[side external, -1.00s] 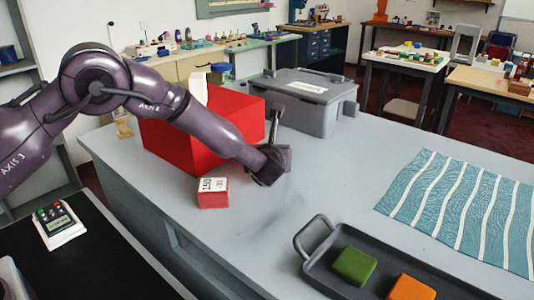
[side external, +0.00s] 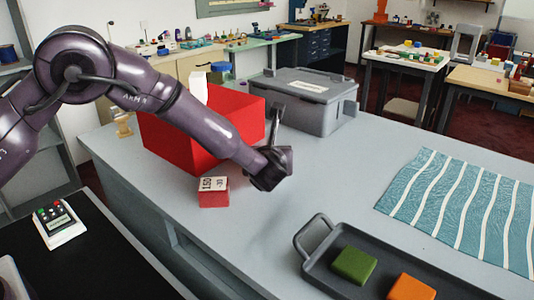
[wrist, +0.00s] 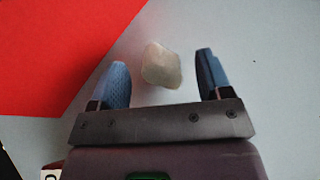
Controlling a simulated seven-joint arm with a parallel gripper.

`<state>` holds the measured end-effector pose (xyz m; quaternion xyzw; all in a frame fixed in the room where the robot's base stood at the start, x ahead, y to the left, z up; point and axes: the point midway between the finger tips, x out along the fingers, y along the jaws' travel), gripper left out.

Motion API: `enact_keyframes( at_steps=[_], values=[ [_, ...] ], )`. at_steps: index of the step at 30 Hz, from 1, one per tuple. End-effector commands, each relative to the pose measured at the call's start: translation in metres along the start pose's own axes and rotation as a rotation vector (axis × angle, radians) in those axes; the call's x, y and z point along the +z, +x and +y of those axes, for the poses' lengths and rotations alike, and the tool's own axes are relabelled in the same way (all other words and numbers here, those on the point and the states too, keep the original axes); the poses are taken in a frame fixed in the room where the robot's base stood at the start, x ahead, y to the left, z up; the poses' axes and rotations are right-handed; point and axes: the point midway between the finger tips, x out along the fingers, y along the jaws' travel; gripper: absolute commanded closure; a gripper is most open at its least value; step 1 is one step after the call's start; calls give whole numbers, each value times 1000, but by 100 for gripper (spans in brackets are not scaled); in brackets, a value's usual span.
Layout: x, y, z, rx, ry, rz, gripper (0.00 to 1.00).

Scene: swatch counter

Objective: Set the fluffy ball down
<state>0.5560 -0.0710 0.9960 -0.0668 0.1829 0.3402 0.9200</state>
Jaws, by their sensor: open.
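In the wrist view a pale greyish-white lump (wrist: 161,66) lies between the two blue fingers of my gripper (wrist: 162,72), with a gap on each side. It is the only thing there that could be the fluffy ball; it looks blunt-cornered, and I cannot make out any fluff. My gripper is open. In the side view my gripper (side external: 272,168) is over the grey counter (side external: 300,215), just right of the red bin. The lump is hidden there, and I cannot tell whether it touches the counter.
A grey lidded tote (side external: 325,108) stands behind. In front is a dark tray (side external: 312,262) with green and orange blocks; right lies a blue wavy-striped cloth (side external: 455,210). Counter between is clear.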

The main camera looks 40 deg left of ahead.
Motion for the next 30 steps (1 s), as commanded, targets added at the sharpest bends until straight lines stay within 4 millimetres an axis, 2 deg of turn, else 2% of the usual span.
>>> enact_keyframes(
  at_steps=[3,10,15,23,26,29,30],
  values=[
    [1,-29,-1,-5,1,-1,28],
    [0,-68,0,-2,0,0,28],
    [0,-81,0,-1,0,1,28],
    [4,-82,4,11,-23,8,28],
    [22,-85,24,58,-133,43,28],
    [50,-92,65,153,-352,111,28],
    [61,-98,84,198,-463,144,28]
  ],
)
